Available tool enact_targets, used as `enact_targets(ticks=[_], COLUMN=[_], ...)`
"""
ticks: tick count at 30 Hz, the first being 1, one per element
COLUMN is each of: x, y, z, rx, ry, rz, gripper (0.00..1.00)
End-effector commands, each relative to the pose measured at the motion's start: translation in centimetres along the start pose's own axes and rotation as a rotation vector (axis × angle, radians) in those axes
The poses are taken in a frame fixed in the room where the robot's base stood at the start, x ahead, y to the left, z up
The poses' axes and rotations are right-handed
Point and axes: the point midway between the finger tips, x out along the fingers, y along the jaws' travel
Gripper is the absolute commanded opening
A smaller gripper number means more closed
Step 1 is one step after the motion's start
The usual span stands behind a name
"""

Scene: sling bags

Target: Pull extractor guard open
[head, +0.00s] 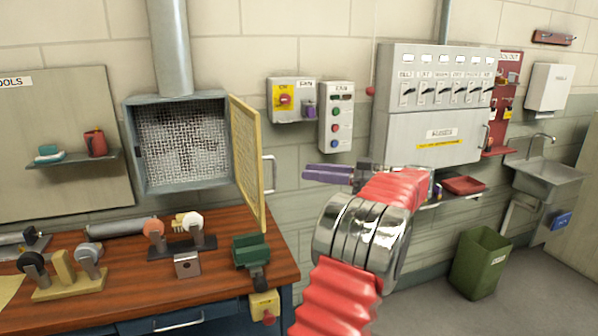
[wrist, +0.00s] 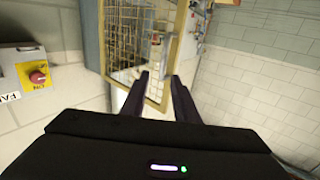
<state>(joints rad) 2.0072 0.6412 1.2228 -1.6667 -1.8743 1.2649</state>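The extractor guard (head: 246,160) is a yellow-framed panel hinged at the right side of the grey extractor box (head: 130,145). It stands swung out from the box, seen nearly edge-on in the head view, so the box's mesh-lined inside shows. A pale bar handle (head: 270,173) is on the guard's right face. My gripper (head: 306,171), with purple fingers, is to the right of the handle and apart from it. In the wrist view my gripper (wrist: 159,77) has its two fingers spread with a gap between them. The guard's mesh and yellow frame (wrist: 176,40) appear beyond the fingertips.
A wooden bench (head: 215,285) below holds a grinder, a green vise (head: 250,250) and other tools. A switch box with a red knob (head: 284,99) and a button panel (head: 336,115) are on the wall. A green bin (head: 480,263) stands on the floor at right.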

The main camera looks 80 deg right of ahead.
Motion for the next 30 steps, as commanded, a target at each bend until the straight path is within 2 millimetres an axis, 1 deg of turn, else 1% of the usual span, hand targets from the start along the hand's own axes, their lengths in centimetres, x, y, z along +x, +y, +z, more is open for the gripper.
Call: enact_targets(ticks=[1, 3, 6, 9, 30], x=[-0.9, -1.8, -2.8, -3.3, -3.4], y=[0.0, 0.1, 0.0, 0.0, 0.0], z=[0.1, 0.1, 0.1, 0.0, 0.0], rx=[0.0, -0.001, 0.0, -0.001, 0.0], ry=[0.0, 0.0, 0.0, 0.0, 0.0], rz=[0.003, 0.001, 0.001, 0.0, 0.001], gripper=[0.27, 0.27, 0.27, 0.27, 0.27])
